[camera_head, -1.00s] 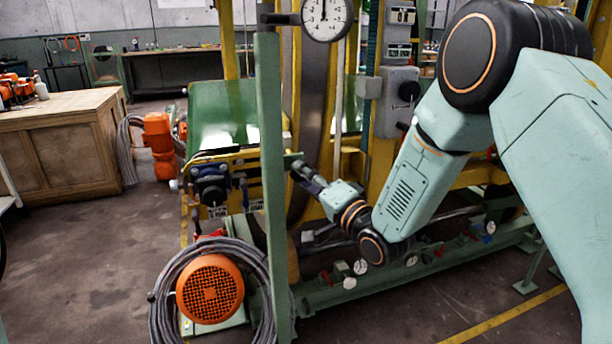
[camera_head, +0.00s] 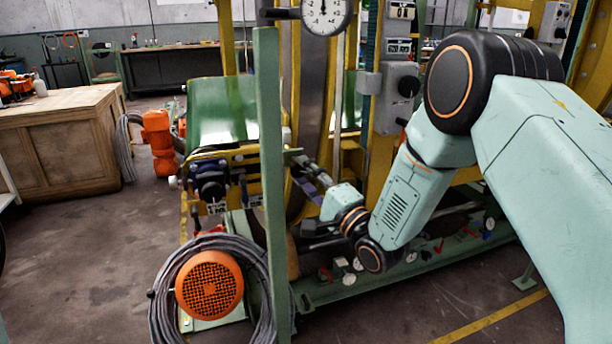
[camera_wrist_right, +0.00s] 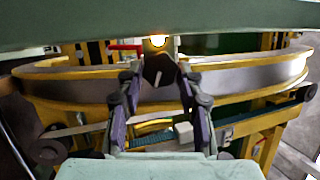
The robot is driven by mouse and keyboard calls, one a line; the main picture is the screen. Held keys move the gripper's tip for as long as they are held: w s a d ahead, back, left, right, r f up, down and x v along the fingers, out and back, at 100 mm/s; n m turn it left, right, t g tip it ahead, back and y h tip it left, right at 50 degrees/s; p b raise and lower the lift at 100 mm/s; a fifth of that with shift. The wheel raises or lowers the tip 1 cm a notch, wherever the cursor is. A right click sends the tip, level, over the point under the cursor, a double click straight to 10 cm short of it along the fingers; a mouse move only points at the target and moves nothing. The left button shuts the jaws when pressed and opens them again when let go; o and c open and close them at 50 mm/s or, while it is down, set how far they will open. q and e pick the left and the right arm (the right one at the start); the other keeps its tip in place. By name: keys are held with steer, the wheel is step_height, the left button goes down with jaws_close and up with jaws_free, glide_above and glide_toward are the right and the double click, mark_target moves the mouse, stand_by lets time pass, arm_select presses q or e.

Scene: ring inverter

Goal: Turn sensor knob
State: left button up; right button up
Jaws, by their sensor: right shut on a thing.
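The sensor knob (camera_wrist_right: 158,71) is a dark, faceted knob in the upper middle of the right wrist view, just below a glowing orange light (camera_wrist_right: 157,41). My right gripper (camera_wrist_right: 157,77) is shut on it, with one finger at each side. In the head view my right gripper (camera_head: 303,168) reaches leftward to the green upright post (camera_head: 270,190). The knob cannot be made out clearly there. My left gripper is not in view.
A round dial gauge (camera_head: 325,12) is above the gripper. A grey control box (camera_head: 398,97) stands right of the post. An orange motor (camera_head: 209,291) with coiled cable is low in front. A wooden cabinet (camera_head: 60,145) stands at left, with open floor before it.

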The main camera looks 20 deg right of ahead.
steer(key=o, duration=0.9)
steer(key=shift+s, duration=0.1)
steer(key=v, duration=1.2)
